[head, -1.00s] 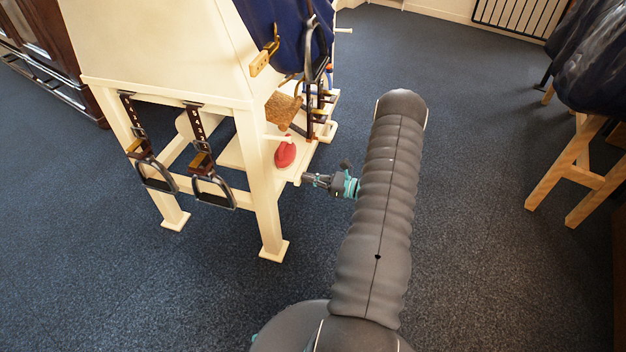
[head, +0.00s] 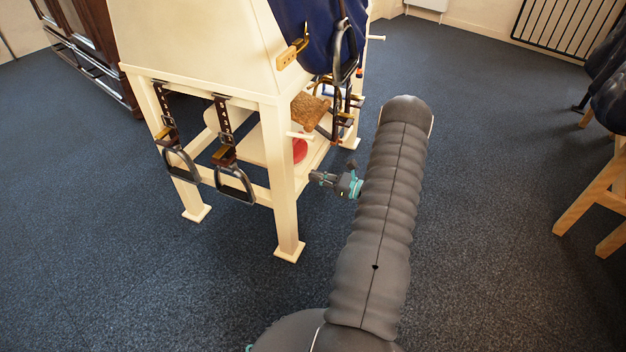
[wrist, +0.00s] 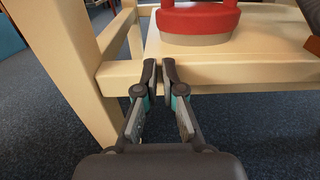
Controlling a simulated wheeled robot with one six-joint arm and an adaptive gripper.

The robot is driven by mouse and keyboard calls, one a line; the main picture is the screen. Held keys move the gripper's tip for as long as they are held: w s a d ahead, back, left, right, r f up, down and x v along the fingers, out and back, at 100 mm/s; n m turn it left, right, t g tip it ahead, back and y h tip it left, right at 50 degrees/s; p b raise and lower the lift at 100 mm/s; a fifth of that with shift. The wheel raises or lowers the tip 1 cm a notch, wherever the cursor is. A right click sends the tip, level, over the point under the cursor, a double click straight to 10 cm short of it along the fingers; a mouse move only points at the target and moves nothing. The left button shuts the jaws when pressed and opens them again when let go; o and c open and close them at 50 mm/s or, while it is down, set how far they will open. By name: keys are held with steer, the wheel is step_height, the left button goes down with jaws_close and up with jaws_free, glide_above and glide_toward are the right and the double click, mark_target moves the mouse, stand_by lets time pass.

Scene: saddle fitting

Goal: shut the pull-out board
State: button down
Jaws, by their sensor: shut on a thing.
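The pull-out board (head: 262,145) is a cream shelf low in the cream saddle stand (head: 190,45). In the wrist view its top (wrist: 265,42) and front edge (wrist: 245,72) lie straight ahead. A red round thing with a beige base (wrist: 198,22) stands on it; in the head view it (head: 299,150) is partly hidden behind the stand's leg and a peg. My gripper (head: 314,178) is low at the stand's right side. In the wrist view its fingertips (wrist: 163,72) are close together at the board's front edge, closed on a part of the board that they mostly hide.
Stirrups on straps (head: 232,180) hang from the stand's near side. A leg of the stand (head: 283,190) is left of my gripper. A brown block (head: 309,110) and dark tack are above it. A wooden trestle (head: 600,200) stands at the right. The floor between is clear.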

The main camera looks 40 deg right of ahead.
steer(key=shift+w, duration=0.1)
steer(key=v, duration=1.4)
steer(key=shift+b, duration=0.35)
steer(key=shift+d, duration=0.1)
